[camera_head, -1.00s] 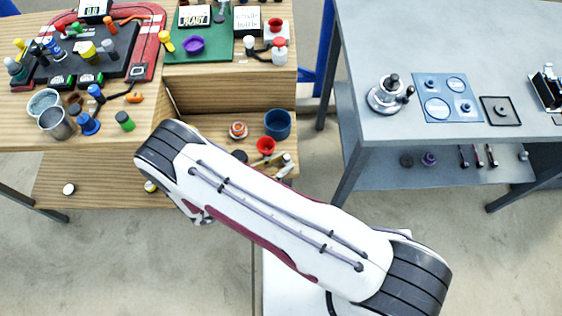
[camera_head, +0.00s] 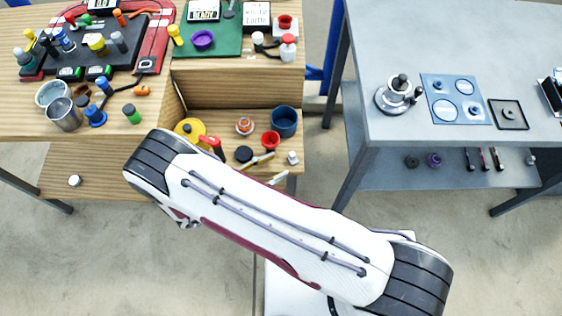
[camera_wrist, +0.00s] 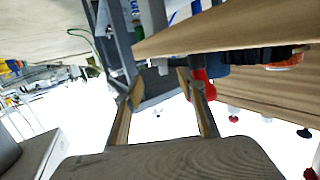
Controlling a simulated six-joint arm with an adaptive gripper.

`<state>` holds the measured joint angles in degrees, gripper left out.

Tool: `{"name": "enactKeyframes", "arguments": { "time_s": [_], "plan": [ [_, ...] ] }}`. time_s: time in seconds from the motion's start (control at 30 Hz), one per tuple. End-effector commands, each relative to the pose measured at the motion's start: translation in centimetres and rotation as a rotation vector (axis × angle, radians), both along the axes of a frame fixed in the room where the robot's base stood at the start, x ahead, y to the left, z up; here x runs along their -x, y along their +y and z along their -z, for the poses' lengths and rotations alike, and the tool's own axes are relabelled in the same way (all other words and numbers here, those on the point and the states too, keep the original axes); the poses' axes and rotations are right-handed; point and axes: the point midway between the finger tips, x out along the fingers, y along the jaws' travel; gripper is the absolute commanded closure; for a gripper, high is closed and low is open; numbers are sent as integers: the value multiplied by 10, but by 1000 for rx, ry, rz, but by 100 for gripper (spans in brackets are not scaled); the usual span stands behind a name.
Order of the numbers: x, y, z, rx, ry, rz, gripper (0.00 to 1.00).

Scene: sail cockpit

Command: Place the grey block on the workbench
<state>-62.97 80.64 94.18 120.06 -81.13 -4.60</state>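I cannot pick out the grey block with certainty in either view. My gripper (camera_wrist: 160,78) shows in the wrist view with its two fingers apart. Grey shapes and a wooden board edge (camera_wrist: 235,42) show beyond the fingertips; I cannot tell whether one of these shapes is the block. In the head view my gripper is hidden behind my arm, near the lower wooden shelf. A grey metal bench (camera_head: 400,140), possibly the workbench, stands at the right. Its top carries a chrome lever device (camera_head: 398,95), a blue panel (camera_head: 455,88) and a dark square plate (camera_head: 508,114).
A wooden bench (camera_head: 110,122) at the left is crowded with bottles and cups. Its lower shelf holds a yellow disc (camera_head: 189,130), a blue pot (camera_head: 285,121) and a red cup (camera_head: 270,139). Floor shows between the benches. The near-left part of the metal top is bare.

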Motion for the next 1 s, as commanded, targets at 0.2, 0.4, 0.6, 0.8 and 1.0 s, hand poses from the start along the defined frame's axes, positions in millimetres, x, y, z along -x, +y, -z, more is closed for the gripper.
{"name": "enactKeyframes", "arguments": {
  "time_s": [0.2,0.4,0.6,0.8,1.0],
  "plan": [
    [11,18,-4,-2,-1,-2,60],
    [15,23,-6,-1,-1,0,60],
    [15,23,-6,-1,-1,0,60],
    [15,23,-6,0,0,0,60],
    [15,23,-6,0,0,0,58]
  ]
}}
